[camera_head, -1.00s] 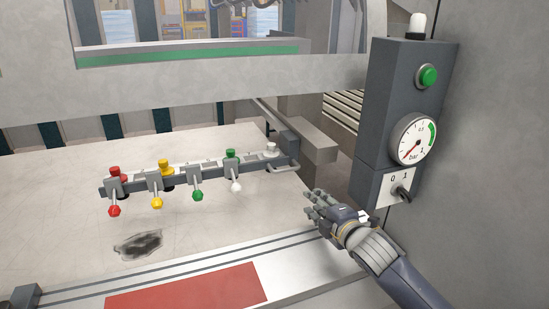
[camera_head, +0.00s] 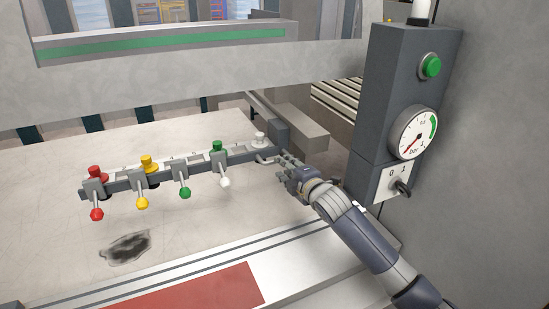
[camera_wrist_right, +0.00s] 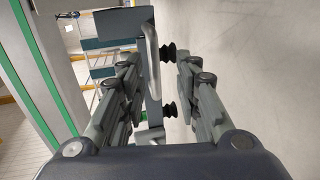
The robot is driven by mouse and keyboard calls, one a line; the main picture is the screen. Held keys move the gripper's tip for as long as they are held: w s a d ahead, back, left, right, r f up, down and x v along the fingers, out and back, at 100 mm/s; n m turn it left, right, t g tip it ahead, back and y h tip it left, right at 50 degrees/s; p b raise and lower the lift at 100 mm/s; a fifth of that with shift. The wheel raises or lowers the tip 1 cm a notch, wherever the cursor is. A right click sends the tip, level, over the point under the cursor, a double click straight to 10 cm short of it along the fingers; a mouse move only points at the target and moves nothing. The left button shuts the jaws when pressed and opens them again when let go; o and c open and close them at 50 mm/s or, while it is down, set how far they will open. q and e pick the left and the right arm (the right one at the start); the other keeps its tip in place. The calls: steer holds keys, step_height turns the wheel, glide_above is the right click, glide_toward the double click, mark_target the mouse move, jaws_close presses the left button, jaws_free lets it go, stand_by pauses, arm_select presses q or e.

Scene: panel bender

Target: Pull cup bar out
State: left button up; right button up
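The cup bar (camera_head: 165,172) is a long grey bar with red, yellow, green and white knobs and hanging levers. It lies over the pale sheet, and its right end block (camera_head: 268,130) meets the machine. A light metal handle (camera_head: 266,159) sticks out near that end. My right gripper (camera_head: 283,160) is right beside the handle. In the right wrist view, my right gripper (camera_wrist_right: 158,85) has its fingers apart, with the handle (camera_wrist_right: 152,65) between them, nearer the left finger. Contact is not clear. Black suction cups (camera_wrist_right: 168,53) show under the bar. My left gripper is not in view.
A dark control box (camera_head: 402,90) with a green button, a pressure gauge and a switch stands right of my arm. A grey crossbeam (camera_head: 180,82) spans above the bar. A rail edge (camera_head: 230,249) and a red plate (camera_head: 205,290) lie in front. The pale sheet (camera_head: 60,220) is mostly clear.

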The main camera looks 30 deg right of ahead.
steer(key=shift+r+p+x, duration=0.2)
steer(key=shift+p+x, duration=0.05)
steer(key=shift+x, duration=1)
steer(key=shift+r+p+x, duration=0.2)
steer(key=shift+p+x, duration=0.05)
steer(key=shift+x, duration=0.95)
steer(key=shift+w, duration=0.1)
steer(key=shift+c, duration=0.5)
jaws_close()
